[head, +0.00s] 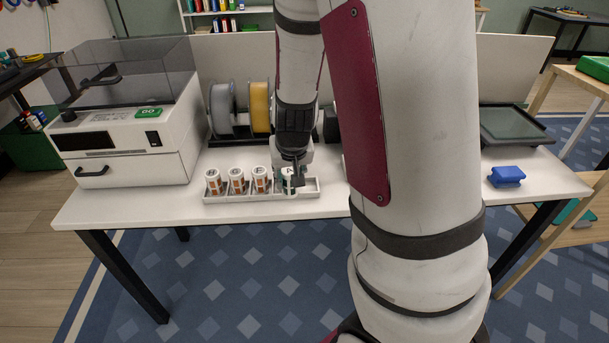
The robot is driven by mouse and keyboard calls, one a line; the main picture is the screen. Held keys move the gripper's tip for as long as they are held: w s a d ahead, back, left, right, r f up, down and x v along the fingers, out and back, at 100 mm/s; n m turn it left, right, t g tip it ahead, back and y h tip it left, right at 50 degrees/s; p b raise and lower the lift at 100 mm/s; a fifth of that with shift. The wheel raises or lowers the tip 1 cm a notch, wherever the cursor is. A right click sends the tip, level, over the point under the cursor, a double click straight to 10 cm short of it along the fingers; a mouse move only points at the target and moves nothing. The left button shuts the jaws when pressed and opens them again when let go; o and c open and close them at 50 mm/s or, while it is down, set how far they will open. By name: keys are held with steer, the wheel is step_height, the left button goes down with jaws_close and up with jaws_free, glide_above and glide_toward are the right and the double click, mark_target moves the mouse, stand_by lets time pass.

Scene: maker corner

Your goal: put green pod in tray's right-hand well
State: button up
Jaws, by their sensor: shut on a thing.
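A pale grey tray (240,199) lies on the white table with its wells in a row. Three white pods with orange-brown labels (237,182) stand upright in its left part. The green pod (287,187) is at the tray, to the right of those three and partly hidden by my gripper. My gripper (293,179) points down from above and is shut on the green pod. Whether the pod touches the tray floor cannot be told. The tray's right end, beside the pod, looks empty.
A white machine with a clear lid (130,130) stands at the left. Grey and yellow spools (260,106) stand behind the tray. A blue block (507,176) and a dark flat panel (512,125) are at the right. My arm hides the table's middle right.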

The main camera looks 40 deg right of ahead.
steer(key=shift+w+d+f+b, duration=0.5)
steer(key=shift+d+f, duration=0.2)
steer(key=shift+d, duration=0.55)
steer(key=shift+w+d+f+b, duration=0.35)
steer(key=shift+d+f+b, duration=0.3)
steer(key=shift+d, duration=0.55)
steer(key=shift+w+d+f+b, duration=0.5)
steer(key=shift+d+f, duration=0.25)
steer(key=shift+d, duration=0.5)
steer(key=shift+f, duration=0.2)
steer(key=o, duration=0.9)
steer(key=shift+c, duration=0.2)
steer(key=shift+r, duration=0.1)
